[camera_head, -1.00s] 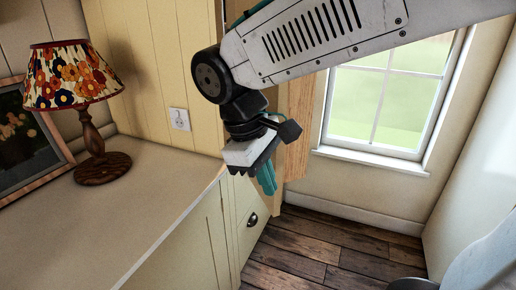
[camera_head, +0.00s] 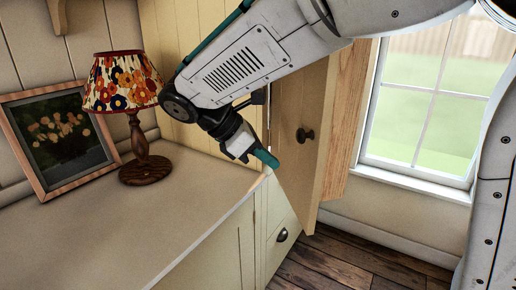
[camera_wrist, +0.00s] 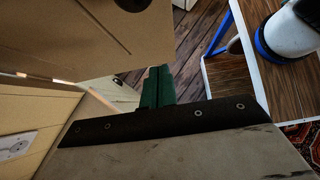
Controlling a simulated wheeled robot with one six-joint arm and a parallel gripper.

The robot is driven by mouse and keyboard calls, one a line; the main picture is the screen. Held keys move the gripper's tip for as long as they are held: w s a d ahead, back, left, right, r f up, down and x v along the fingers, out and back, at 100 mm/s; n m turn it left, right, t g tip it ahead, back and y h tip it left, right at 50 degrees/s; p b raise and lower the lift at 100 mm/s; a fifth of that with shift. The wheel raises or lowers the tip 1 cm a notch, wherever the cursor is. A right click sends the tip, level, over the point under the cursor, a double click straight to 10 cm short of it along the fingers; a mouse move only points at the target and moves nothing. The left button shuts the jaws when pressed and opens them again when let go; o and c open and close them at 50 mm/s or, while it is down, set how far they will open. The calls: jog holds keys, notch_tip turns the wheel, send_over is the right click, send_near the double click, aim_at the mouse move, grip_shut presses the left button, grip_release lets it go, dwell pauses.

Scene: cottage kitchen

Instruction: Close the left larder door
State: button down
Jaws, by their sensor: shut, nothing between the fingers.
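A cream larder door (camera_head: 292,165) with a dark round knob (camera_head: 305,135) stands open, jutting out from the tall cream larder. In the wrist view a cream panel (camera_wrist: 95,35), apparently this door, fills the upper left, with a dark knob at its edge. My gripper (camera_head: 266,157) is shut and empty, its teal fingers pointing down and right. In the head view it appears just left of the door, above the counter's corner. The fingers also show in the wrist view (camera_wrist: 157,88), below the panel. I cannot tell whether they touch the door. My arm hides the door's upper part.
A counter (camera_head: 190,195) with a patterned lamp (camera_head: 146,170) and a framed picture (camera_head: 62,140) lies left. A wood-edged panel (camera_head: 347,115) stands behind the door. A window (camera_head: 420,100) and plank floor (camera_head: 340,268) lie right.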

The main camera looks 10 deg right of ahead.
aim_at(309, 175)
jog(key=shift+d+f, duration=0.5)
jog(key=shift+d, duration=0.65)
jog(key=shift+d+f, duration=0.5)
jog(key=shift+d, duration=0.65)
jog(key=shift+d+f, duration=0.5)
jog(key=shift+d, duration=0.65)
jog(key=shift+d, duration=0.1)
